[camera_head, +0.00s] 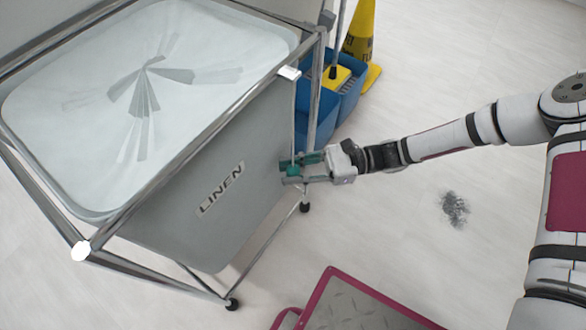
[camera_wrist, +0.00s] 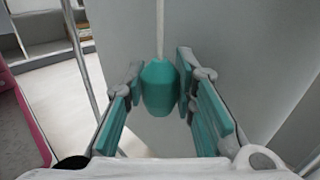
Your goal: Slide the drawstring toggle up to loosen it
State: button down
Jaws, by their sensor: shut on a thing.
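The drawstring toggle is a teal barrel-shaped piece (camera_wrist: 160,88) on a pale cord (camera_wrist: 159,30) that runs up from it in the wrist view. My gripper (camera_wrist: 160,92) has its teal-padded fingers on both sides of the toggle and is shut on it. In the head view my gripper (camera_head: 290,172) is beside the right end of the grey linen hamper (camera_head: 185,215), below its rim. The toggle (camera_head: 294,171) shows there as a small teal spot between the fingers. The cord (camera_head: 295,125) hangs from a white piece (camera_head: 289,73) on the hamper's frame.
The hamper's chrome frame (camera_head: 316,85) stands close to my gripper. A blue mop bucket (camera_head: 350,95) and a yellow floor sign (camera_head: 362,40) are behind it. A pink-edged grey platform (camera_head: 365,305) lies in front. A dark smudge (camera_head: 454,209) marks the otherwise clear floor at right.

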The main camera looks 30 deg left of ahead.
aim_at(293, 166)
notch_tip(293, 166, up, 12)
jog(key=p, duration=1)
jog(key=shift+r, duration=0.15)
jog(key=c, duration=1.3)
grip_release()
